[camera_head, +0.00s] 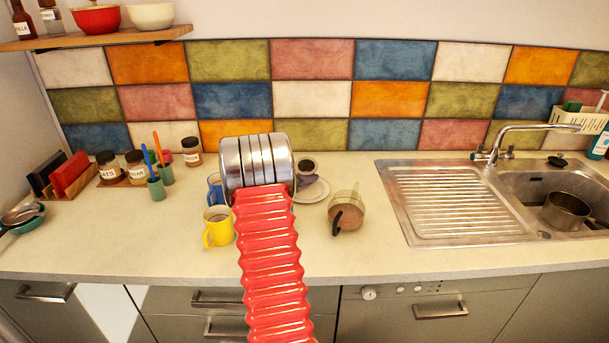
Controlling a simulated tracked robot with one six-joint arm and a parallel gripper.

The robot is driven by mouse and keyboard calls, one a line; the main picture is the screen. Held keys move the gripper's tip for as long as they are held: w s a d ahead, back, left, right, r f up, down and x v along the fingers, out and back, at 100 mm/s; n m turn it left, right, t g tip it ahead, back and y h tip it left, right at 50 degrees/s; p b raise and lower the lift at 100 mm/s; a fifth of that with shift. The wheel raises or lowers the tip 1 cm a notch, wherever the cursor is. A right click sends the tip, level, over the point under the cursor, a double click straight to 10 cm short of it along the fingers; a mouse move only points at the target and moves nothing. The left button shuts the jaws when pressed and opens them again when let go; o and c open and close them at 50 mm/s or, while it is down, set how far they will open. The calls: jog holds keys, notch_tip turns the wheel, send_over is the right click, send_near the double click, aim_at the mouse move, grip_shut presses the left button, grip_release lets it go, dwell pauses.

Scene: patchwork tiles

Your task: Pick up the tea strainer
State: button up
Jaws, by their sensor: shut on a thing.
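I cannot make out the tea strainer for certain. My red ribbed arm reaches up the middle of the camera_head view to a ringed steel drum (257,160) over the back of the worktop. The drum hides the jaws of my gripper and whatever is between them. A small dark piece shows at the drum's right edge, and I cannot tell what it is. Just right of the drum, a dark-filled cup (307,167) stands by a white saucer (318,194), partly hidden by the drum.
A yellow mug (219,229) and a blue mug (215,190) stand close left of my arm. A see-through pot with a dark handle (349,211) stands to the right. The sink (510,190) holds a saucepan (566,210). The worktop's front strip is mostly clear.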

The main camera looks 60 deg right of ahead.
jog(key=shift+r, duration=0.15)
notch_tip(320, 180, up, 10)
dwell(0.4)
jog(key=shift+s, duration=0.1)
dwell(0.5)
